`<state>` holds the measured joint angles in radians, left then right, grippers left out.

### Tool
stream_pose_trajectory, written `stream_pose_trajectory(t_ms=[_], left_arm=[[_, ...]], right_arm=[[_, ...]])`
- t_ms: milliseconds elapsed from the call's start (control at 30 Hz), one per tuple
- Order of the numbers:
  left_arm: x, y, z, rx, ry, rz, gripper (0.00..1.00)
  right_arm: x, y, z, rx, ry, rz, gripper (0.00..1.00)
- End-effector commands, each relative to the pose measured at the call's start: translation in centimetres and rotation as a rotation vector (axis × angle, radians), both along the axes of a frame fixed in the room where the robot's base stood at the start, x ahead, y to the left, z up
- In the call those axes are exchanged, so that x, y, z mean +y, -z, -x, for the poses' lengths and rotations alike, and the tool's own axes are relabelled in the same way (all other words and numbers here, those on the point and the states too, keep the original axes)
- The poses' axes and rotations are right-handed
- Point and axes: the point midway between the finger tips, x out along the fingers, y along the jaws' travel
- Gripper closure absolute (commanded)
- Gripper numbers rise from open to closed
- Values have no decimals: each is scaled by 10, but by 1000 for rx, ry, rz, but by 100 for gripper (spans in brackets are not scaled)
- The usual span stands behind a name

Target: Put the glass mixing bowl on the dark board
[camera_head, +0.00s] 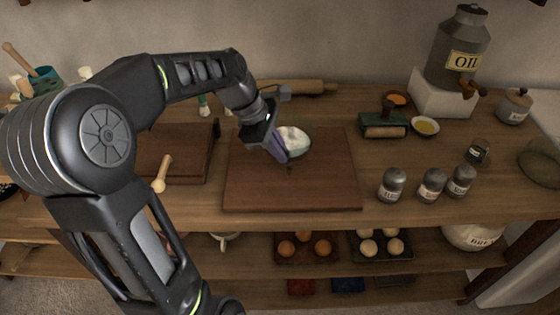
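A rounded bowl (298,154) with white contents, seemingly the glass mixing bowl, is at the far middle part of a large brown board (300,190). I cannot tell whether it rests on the board or is slightly above it. My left gripper (279,152) points down at the bowl's left rim. Its fingers overlap the rim in the picture, and I cannot tell whether they grip it. A second dark brown board (180,145) lies to the left, partly hidden by my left arm. My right gripper is not in view.
A wooden pestle-like tool (162,174) lies at the left board's front edge. A rolling pin (300,87) is behind. Several shakers (392,184) stand right of the large board, with a dark green box (384,125) and an oil can (461,50) behind. The large board's front is clear.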

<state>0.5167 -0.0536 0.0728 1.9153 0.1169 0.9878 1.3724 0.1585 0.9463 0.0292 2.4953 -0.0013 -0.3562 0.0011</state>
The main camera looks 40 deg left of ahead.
Motion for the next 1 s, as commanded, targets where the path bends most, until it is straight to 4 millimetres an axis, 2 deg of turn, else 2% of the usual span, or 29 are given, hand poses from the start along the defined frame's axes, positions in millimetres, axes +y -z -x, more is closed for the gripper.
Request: stream_pose_trajectory(t_ms=[133, 367, 733, 800, 1000], left_arm=[[0, 6, 0, -1, -1, 0, 100], [0, 35, 0, 0, -1, 0, 100], [0, 39, 0, -2, -1, -1, 100], [0, 39, 0, 0, 0, 0, 92], [0, 39, 0, 0, 0, 0, 75]], right_arm=[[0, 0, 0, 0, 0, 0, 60], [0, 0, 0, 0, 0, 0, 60], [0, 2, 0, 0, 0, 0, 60], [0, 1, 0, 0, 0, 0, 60], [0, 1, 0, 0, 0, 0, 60]])
